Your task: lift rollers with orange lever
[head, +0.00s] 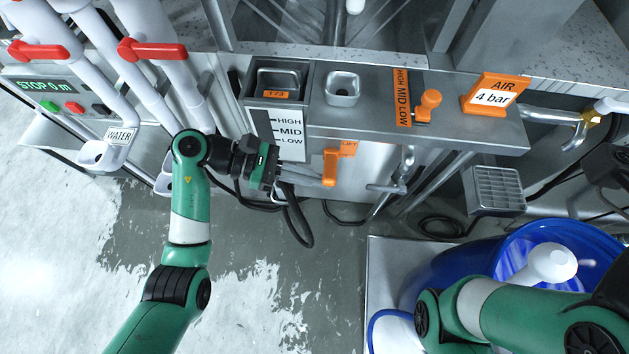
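The orange lever (330,167) hangs at the front of the grey machine panel, below a small orange LIFT label (347,149). My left gripper (300,175) is just left of the lever and points right, toward it. Pale bars between the gripper body and the lever are small and blend with the metal behind, so I cannot tell the finger gap or any contact. The rollers cannot be made out. My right arm crosses the lower right, and its gripper is out of view.
Red-handled valves (150,50) on white pipes and a STOP panel (52,92) stand at left. An orange HIGH MID LOW knob (429,101) and an AIR 4 bar sign (494,96) are right of the lever. A blue barrel (450,266) stands lower right. Black cables hang below the panel.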

